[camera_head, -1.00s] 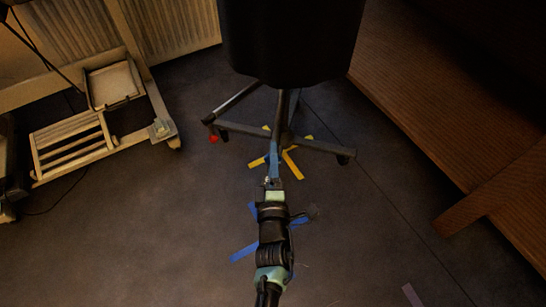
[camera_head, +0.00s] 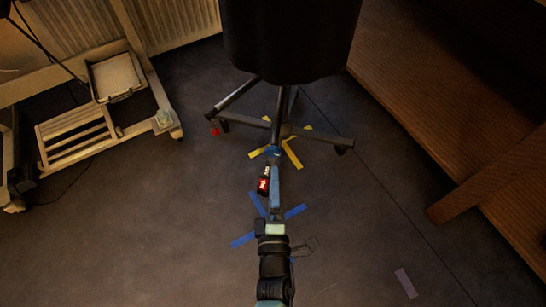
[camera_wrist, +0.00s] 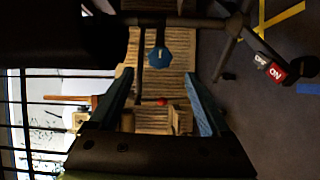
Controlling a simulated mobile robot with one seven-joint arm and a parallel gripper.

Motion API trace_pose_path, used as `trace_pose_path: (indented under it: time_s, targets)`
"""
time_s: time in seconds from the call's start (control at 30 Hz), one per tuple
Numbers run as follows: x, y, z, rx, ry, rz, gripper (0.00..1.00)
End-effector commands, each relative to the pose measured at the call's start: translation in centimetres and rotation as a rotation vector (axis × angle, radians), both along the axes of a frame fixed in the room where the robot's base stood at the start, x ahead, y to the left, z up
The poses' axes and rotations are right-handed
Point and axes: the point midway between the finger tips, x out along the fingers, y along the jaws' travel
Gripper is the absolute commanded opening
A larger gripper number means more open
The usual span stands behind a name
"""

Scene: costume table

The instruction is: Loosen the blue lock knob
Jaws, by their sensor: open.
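The blue lock knob (camera_wrist: 158,57) shows as a round blue knob with a pale mark, on a dark post in the wrist view. My gripper (camera_wrist: 158,75) is open, its two blue fingers spread below the knob, left and right of it in the picture. Nothing is between the fingertips; whether they reach the knob's depth I cannot tell. In the head view my gripper (camera_head: 275,168) points up the picture toward the black stand (camera_head: 283,115). A small blue patch at the stand's base there may be the knob, but it is too small to be sure.
Yellow and blue tape (camera_head: 243,240) marks the floor. A wooden rack (camera_head: 75,140) is at left, a ribbed wooden bench (camera_head: 440,110) at right. The floor between is mostly clear.

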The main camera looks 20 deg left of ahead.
Motion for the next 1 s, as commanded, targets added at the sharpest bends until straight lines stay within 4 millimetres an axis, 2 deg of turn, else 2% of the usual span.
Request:
trace_pose_path:
  time_s: [0.1, 0.3, 0.9, 1.0]
  targets:
    - [-1.9, -0.8, 0.2, 0.000, 0.001, 0.000, 0.81]
    - [-3.3, -1.5, 0.0, -0.001, -0.001, -0.001, 0.81]
    - [-3.4, -1.5, 0.0, -0.001, -0.001, 0.000, 0.81]
    - [-2.4, -1.7, 1.3, 0.016, -0.013, -0.012, 0.81]
